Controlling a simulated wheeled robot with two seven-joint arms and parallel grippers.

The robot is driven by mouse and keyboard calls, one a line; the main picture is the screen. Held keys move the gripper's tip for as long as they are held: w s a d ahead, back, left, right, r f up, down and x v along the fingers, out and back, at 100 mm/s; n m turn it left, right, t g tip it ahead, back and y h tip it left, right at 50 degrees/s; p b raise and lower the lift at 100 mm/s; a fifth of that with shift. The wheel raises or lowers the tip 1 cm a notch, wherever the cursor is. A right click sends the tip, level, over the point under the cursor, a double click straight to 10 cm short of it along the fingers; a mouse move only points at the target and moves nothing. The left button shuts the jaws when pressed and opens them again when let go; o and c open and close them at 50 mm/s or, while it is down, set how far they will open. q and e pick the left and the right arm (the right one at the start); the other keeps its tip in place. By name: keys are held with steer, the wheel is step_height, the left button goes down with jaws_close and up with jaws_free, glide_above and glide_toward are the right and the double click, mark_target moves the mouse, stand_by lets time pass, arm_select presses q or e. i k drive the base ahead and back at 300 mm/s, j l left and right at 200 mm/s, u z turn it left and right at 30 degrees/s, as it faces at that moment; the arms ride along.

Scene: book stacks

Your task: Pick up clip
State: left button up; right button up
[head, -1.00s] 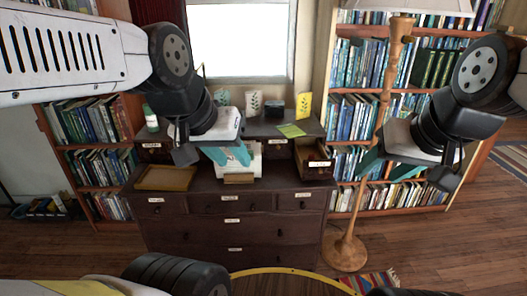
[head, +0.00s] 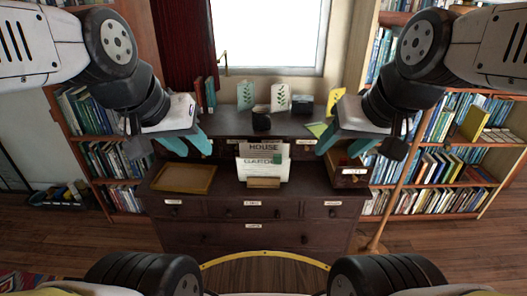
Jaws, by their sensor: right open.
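I cannot make out a clip for certain. A small green patch (head: 280,158) shows on the upright papers, but it is too small to name. The papers (head: 262,168), printed "HOUSE" and "GARDEN", stand in a wooden holder (head: 263,183) on the dark dresser (head: 225,232). My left gripper (head: 188,145) is open and empty above the dresser's left side, behind the tray. My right gripper (head: 345,143) is open and empty above a pulled-out small drawer (head: 349,180) at the right. Its fingers and wrist partly hide the drawer's inside.
A wooden tray (head: 185,178) lies on the dresser's left. Leaf-print cards (head: 280,97), a dark pot (head: 261,121) and a yellow-green sheet (head: 316,129) are on the raised back shelf. Bookcases stand on both sides, and a lamp pole (head: 391,205) at the right.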

mark_target(343, 162)
steer(key=i+l, duration=0.8)
steer(key=l+z, duration=0.05)
